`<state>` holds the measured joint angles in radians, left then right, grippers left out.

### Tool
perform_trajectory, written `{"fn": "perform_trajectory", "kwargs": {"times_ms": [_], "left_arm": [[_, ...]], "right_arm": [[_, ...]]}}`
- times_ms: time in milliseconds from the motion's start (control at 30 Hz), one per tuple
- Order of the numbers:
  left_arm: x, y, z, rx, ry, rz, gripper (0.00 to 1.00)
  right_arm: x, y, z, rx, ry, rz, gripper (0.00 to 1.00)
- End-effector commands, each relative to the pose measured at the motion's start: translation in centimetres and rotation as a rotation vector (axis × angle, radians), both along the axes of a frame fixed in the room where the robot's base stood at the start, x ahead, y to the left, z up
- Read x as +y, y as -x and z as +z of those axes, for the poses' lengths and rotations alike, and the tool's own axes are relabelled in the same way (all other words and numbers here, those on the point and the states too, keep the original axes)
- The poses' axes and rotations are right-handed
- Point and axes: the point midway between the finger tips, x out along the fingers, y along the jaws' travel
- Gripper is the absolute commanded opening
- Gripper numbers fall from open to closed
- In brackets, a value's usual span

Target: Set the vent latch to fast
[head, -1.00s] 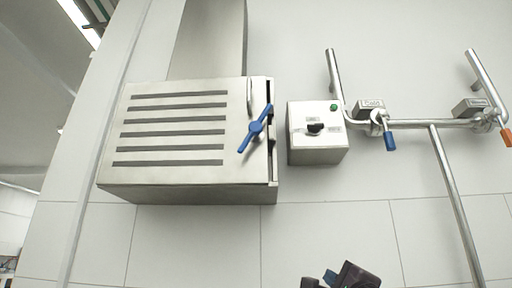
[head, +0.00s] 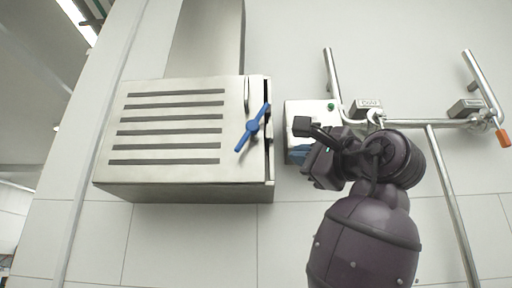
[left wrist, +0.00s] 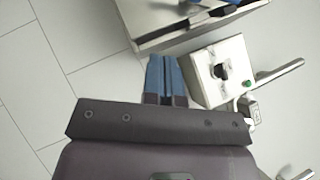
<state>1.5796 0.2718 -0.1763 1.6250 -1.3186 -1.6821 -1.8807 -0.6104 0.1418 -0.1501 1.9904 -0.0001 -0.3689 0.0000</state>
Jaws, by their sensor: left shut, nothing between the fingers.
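The slotted metal vent box (head: 150,171) hangs on the wall at the left of the head view. Its blue latch handle (head: 253,128) sits tilted on the right part of the front, upper end leaning right, beside an upright metal handle (head: 247,97). My left gripper (head: 299,154) is in front of the small switch box (head: 294,111), right of the latch and apart from it. In the left wrist view its blue fingers (left wrist: 165,79) are together and empty, and the vent box (left wrist: 160,20) is cut off by the top edge. My right gripper is out of view.
The switch box has a black knob (left wrist: 220,72) and a green button (head: 331,106). Right of it run metal pipes (head: 450,190) with an orange-handled valve (head: 504,137). My left arm hides the blue-handled valve in the head view. The wall below the vent box is clear.

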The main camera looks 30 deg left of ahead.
Motion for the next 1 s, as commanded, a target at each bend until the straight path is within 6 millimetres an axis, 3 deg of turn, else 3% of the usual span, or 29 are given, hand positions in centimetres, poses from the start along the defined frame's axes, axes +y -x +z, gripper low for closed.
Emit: {"fn": "perform_trajectory", "kwargs": {"times_ms": [267, 700, 1000], "left_arm": [[2.2, -0.7, 1.0, 0.0, 0.002, 0.003, 0.0], [9.1, -2.9, 3.7, 0.001, 0.0, 0.002, 0.0], [11.5, -1.3, 5.3, 0.0, 0.0, 0.0, 0.0]], "right_arm": [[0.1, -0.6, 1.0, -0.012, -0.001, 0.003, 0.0], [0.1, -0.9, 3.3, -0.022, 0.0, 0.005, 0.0], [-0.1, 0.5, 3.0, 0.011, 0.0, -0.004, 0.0]]}}
